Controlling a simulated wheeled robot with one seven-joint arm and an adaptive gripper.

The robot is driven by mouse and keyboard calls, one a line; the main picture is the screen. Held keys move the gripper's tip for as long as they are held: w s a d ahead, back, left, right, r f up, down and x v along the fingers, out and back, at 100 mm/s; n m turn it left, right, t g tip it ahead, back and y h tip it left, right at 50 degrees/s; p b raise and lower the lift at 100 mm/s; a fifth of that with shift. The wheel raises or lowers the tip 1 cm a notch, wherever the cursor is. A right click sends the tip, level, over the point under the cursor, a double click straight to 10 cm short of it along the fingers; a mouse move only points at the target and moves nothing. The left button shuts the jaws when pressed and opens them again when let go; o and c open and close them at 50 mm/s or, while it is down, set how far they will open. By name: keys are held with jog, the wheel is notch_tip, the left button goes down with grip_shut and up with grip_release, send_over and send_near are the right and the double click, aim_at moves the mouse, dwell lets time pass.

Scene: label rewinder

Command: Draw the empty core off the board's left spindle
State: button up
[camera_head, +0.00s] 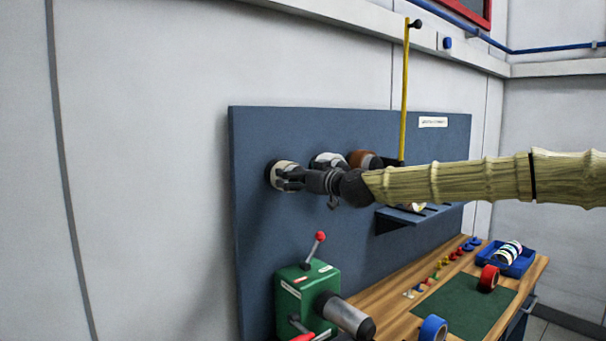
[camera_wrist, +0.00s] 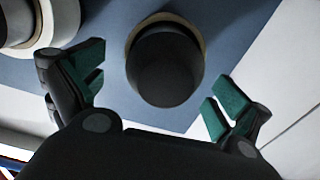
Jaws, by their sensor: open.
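The blue-grey board (camera_head: 340,240) stands against the wall. The left spindle carries a pale core (camera_head: 287,166), partly covered by my gripper (camera_head: 288,180). In the wrist view the dark round end of the left spindle (camera_wrist: 165,68) faces me, and the thin tan rim of the core (camera_wrist: 160,18) shows around it. My gripper (camera_wrist: 157,78) is open and empty, with one green-padded finger on each side of the spindle end. The fingers appear apart from the core; their exact depth relative to it is hard to tell.
A white roll (camera_head: 325,158) and a brown roll (camera_head: 362,158) hang to the right on the board; a white roll also shows close at the wrist view's upper left (camera_wrist: 58,25). A green machine (camera_head: 305,290) with a red-knobbed lever stands below. A yellow pole (camera_head: 404,90) rises behind my arm.

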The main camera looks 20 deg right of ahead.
jog(key=shift+w+a+f, duration=0.2)
jog(key=shift+w, duration=0.45)
jog(key=shift+w+a+f, duration=0.15)
jog(key=shift+w, duration=0.45)
jog(key=shift+w+a+r+p, duration=0.2)
jog(key=shift+w+a+p, duration=0.1)
jog(key=shift+w+p, duration=0.25)
jog(key=shift+w+f, duration=0.15)
jog(key=shift+w, duration=0.2)
jog(key=shift+s+a, duration=0.1)
jog(key=shift+c, duration=0.8)
jog(key=c, duration=1)
jog(key=shift+s+f+b, duration=0.1)
jog(key=shift+f+b, duration=0.05)
jog(key=shift+b, duration=0.95)
